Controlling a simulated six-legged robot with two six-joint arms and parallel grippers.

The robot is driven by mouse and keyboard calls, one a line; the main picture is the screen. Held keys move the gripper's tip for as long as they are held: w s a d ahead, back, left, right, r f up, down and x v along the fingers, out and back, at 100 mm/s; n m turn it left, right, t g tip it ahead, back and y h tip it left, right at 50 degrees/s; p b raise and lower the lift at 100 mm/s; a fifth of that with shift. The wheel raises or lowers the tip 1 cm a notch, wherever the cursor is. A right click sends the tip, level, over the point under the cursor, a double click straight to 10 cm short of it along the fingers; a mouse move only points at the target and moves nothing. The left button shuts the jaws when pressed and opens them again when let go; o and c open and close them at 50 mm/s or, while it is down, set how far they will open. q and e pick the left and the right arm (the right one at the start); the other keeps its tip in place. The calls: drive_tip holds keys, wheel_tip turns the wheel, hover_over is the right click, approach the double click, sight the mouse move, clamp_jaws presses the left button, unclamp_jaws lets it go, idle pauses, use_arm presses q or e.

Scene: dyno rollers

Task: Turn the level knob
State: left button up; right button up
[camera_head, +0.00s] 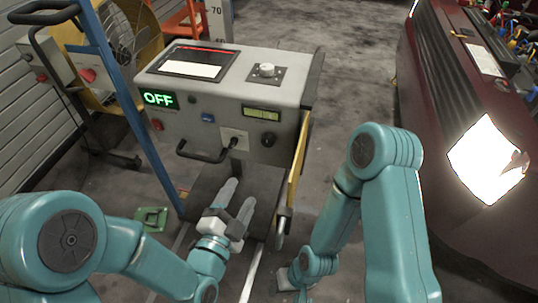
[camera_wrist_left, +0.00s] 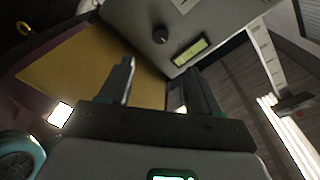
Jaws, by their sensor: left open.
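A grey control box (camera_head: 215,90) stands ahead. A black knob (camera_head: 268,139) is on its front, below a small yellow-green display (camera_head: 262,113). A white knob (camera_head: 266,70) sits on a dark plate on its top. I see no readable label saying which is the level knob. My left gripper (camera_head: 240,192) is open and empty, below and in front of the box, apart from both knobs. In the left wrist view, the black knob (camera_wrist_left: 160,35) lies beyond the open fingers (camera_wrist_left: 160,68). My right gripper (camera_head: 288,279) is low and mostly hidden behind my arm.
A green OFF sign (camera_head: 158,98) glows on the box's left front. A black handle (camera_head: 203,155) sticks out below. A blue post (camera_head: 125,105) stands left, a yellow bar (camera_head: 298,160) right. A dark red car (camera_head: 465,130) is at the right; grey floor between is clear.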

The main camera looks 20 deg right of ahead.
sight(267, 143)
use_arm(q)
drive_tip(key=x, duration=1.6)
drive_tip(key=shift+s+d+r, duration=0.15)
drive_tip(key=shift+r, duration=0.15)
use_arm(e)
drive_tip(key=shift+w+f, duration=0.15)
drive_tip(key=shift+f, duration=0.05)
